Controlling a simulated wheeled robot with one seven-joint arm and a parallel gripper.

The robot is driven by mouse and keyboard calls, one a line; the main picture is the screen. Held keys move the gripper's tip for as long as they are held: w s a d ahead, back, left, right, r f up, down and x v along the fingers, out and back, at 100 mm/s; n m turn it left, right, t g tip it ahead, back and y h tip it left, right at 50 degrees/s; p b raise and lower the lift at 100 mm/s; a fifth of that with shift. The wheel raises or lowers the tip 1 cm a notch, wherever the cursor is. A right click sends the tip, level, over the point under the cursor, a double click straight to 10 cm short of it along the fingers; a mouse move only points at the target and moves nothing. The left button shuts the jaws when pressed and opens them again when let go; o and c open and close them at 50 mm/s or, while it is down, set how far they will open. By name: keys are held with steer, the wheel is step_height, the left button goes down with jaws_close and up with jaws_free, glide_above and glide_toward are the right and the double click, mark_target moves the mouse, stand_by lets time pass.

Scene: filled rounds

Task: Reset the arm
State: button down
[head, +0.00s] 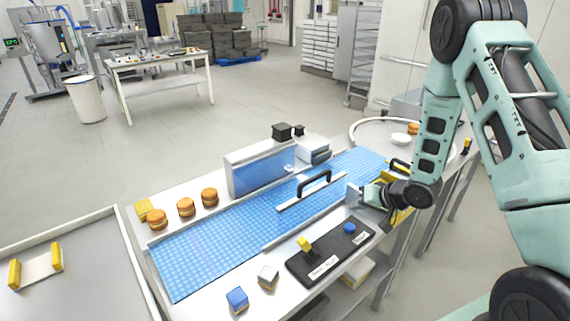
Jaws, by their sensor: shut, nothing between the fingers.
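My arm comes in from the right side of the head view and bends down to the work table. My gripper (374,195) is low at the right end of the table, beside the blue conveyor belt (215,248). Its fingers are small in the picture and partly hidden by the wrist. It is shut and holds nothing.
Several filled rounds (186,207) stand behind the belt. A black handle (314,182) arches over it. Blue (237,299) and white (268,277) blocks lie in front.

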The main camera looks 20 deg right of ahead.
steer(key=shift+w+a+r, duration=0.1)
steer(key=shift+w+a, duration=0.05)
steer(key=shift+a, duration=0.15)
steer(key=s+a+r+n+g+h+b, duration=0.1)
steer(key=s+a+r+n+g+b, duration=0.15)
steer(key=a, duration=0.55)
steer(key=s+a+r+n+g+h+b, duration=0.1)
steer(key=s+a+r+n+b, duration=0.25)
steer(key=a, duration=0.45)
steer(key=s+a+r+n+g+b, duration=0.1)
steer(key=s+a, duration=0.4)
steer(key=s, duration=0.7)
steer(key=s+a+r+n+g+h+b, duration=0.1)
steer(key=s+a+r+n+g+b, duration=0.1)
steer(key=s, duration=0.9)
steer(key=a+r+n+g, duration=0.1)
steer(key=a+n, duration=0.1)
steer(key=a, duration=0.1)
steer(key=shift+s+r+n+g, duration=0.3)
steer(key=shift+s+r+g, duration=0.05)
steer(key=shift+s+r, duration=0.05)
steer(key=shift+a, duration=0.1)
